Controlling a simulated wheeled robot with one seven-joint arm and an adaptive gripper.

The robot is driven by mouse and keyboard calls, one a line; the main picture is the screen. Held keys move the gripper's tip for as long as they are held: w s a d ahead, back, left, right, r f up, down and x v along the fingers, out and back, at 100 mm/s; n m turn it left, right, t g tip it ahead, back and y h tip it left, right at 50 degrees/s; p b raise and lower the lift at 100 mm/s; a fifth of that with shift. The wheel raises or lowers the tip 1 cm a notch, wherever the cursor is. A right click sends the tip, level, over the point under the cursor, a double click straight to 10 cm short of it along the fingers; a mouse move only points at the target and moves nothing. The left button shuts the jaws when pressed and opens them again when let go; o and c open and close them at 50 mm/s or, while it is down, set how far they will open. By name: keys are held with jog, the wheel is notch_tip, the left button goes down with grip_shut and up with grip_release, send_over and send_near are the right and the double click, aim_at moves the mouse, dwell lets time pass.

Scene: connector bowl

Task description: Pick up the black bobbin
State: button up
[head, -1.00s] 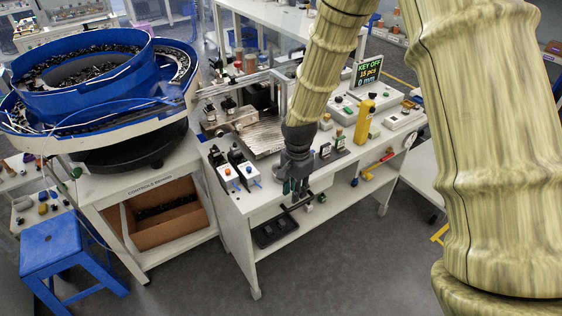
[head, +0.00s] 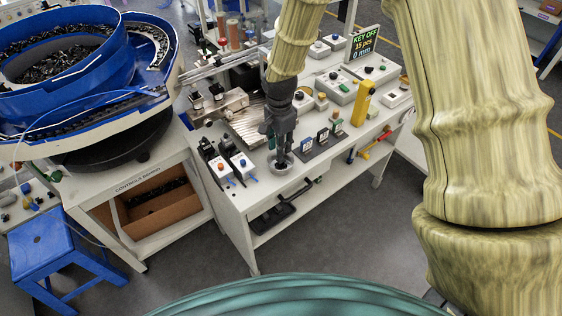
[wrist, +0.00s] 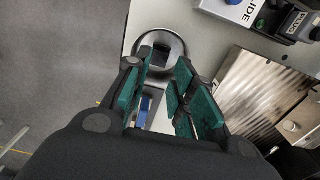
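A small black piece (wrist: 161,57), which looks like the black bobbin, sits in a round metal dish (wrist: 174,40) in the wrist view. The dish also shows near the front edge of the white table in the head view (head: 288,169). My gripper (head: 281,158) points down over the dish. In the wrist view its green-padded fingers (wrist: 168,72) stand apart, with the black piece visible between and beyond their tips. I see nothing held. In the head view the fingers hide the inside of the dish, and the height of the tips above the piece is unclear.
Two white switch boxes (head: 243,166) stand left of the dish. A black strip with small coloured cards (head: 322,140) is to its right, and a yellow post (head: 363,103) farther right. A ribbed metal plate (head: 248,126) lies behind. A black handled tray (head: 270,220) is on the lower shelf.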

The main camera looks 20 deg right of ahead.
aim_at(281, 160)
jog(key=shift+w+d+f+p, duration=0.1)
jog(key=shift+f+p, duration=0.55)
jog(key=shift+f, duration=1.05)
jog(key=shift+w+d+f+p, duration=0.1)
jog(key=shift+f+p, duration=0.55)
jog(key=shift+f, duration=1)
jog(key=shift+s, duration=0.1)
jog(key=c, duration=0.4)
